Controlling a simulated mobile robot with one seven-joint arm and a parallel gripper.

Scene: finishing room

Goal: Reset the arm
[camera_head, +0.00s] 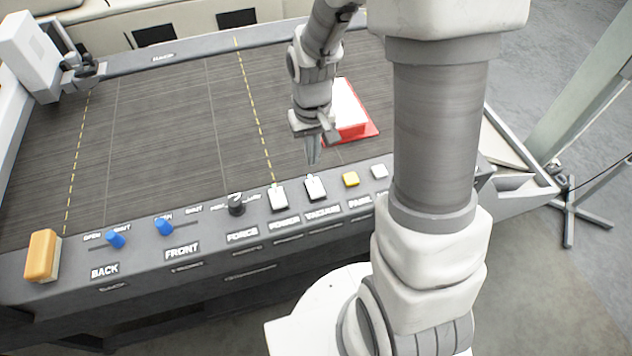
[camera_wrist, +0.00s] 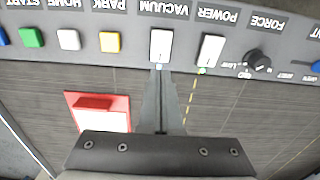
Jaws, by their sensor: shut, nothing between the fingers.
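My gripper (camera_head: 313,150) is shut and empty. In the head view it points down over the near edge of the dark bed, just behind the control panel (camera_head: 208,262). In the wrist view my gripper (camera_wrist: 160,75) has its fingers together, with the tips close to the white VACUUM switch (camera_wrist: 161,46). The VACUUM switch also shows in the head view (camera_head: 315,187). I cannot tell whether the tips touch it. My arm rises from the right and hides part of the panel in the head view.
A red tray with a white top (camera_head: 349,108) lies on the bed (camera_head: 160,130) behind my gripper. The panel also carries the POWER switch (camera_head: 278,197), the FORCE knob (camera_head: 236,204), blue levers (camera_head: 164,227), a yellow PARK button (camera_head: 351,179) and a sanding-block-like orange block (camera_head: 42,256).

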